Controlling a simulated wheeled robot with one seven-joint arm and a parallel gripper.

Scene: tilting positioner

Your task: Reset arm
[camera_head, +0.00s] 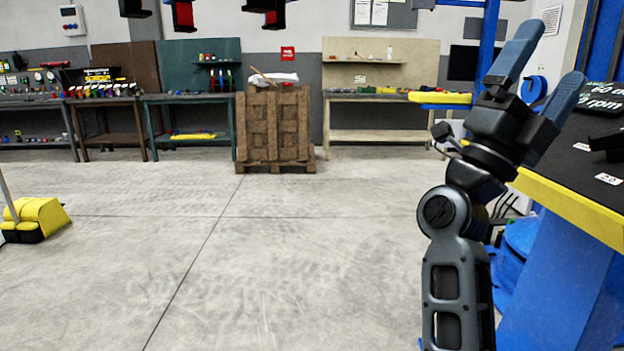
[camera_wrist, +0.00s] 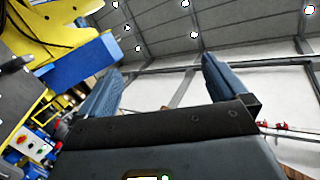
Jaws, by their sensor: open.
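My arm rises at the right of the head view, with my gripper (camera_head: 554,68) raised and pointing up. Its two blue-grey fingers are spread apart with nothing between them. The wrist view also shows my gripper (camera_wrist: 160,92), its fingers apart against the ceiling and the white wall. In the head view my gripper is beside the blue and yellow machine (camera_head: 575,205), partly in front of its dark top. From this view I cannot tell whether they touch. The machine's yellow and blue parts (camera_wrist: 75,68) fill the left of the wrist view.
A wooden pallet stack (camera_head: 275,125) stands at the back, between a green workbench (camera_head: 188,98) and a beige workbench (camera_head: 375,136). A yellow floor-cleaning item (camera_head: 42,215) is at the left. The concrete floor in the middle is clear. A control box with buttons (camera_wrist: 33,143) shows at lower left.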

